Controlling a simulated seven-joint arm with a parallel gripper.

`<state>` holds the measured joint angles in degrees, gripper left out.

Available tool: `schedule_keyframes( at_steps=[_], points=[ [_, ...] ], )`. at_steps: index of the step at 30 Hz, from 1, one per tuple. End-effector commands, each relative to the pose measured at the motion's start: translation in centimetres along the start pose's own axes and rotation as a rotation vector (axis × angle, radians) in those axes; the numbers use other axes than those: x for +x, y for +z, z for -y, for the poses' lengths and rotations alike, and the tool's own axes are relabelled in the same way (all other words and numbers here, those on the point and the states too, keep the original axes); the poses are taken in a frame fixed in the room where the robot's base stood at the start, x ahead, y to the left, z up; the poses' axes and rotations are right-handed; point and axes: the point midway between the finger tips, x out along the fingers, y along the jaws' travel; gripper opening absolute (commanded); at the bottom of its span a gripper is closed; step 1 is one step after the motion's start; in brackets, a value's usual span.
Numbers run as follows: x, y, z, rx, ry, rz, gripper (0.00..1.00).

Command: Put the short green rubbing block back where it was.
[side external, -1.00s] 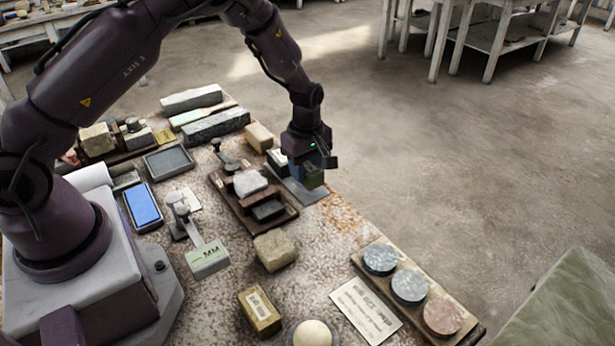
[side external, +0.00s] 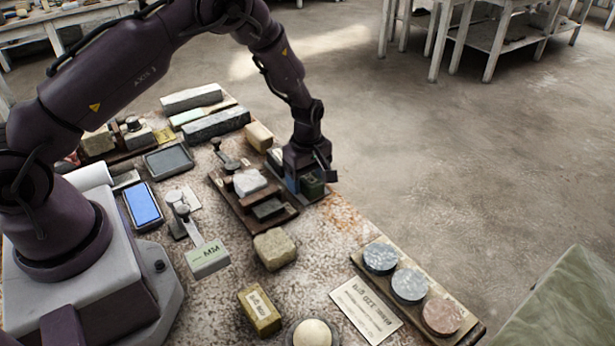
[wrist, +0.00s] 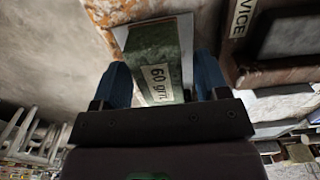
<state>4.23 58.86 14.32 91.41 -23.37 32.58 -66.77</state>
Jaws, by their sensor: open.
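The short green rubbing block (side external: 312,187), labelled "60 grit", is at the table's far right edge. In the wrist view the block (wrist: 154,58) lies between the two blue fingers, over a pale grey plate (wrist: 187,45). It appears to rest on the plate, though its underside is hidden. My gripper (side external: 305,186) is low over the block, pointing down. The jaws are open, with a finger on each side of the block. In the side view my gripper hides most of the plate and part of the block.
Left of my gripper is a dark wooden tray (side external: 282,221) holding stones. A tan block (side external: 258,136) stands behind it. A loose stone block (side external: 275,249), a labelled yellow-green block (side external: 259,311) and a rack of round discs (side external: 457,333) are nearer.

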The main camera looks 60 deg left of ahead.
Motion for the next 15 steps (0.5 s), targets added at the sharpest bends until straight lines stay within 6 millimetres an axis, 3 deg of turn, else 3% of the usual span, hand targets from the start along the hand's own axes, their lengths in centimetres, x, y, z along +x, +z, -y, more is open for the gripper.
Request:
schedule_keyframes(
  at_steps=[5, 15],
  points=[
    [-1.1, 0.0, -0.1, 0.001, 0.002, 0.0, 0.68],
    [-8.1, 0.0, -0.1, 0.001, 0.004, 0.0, 0.68]
  ],
)
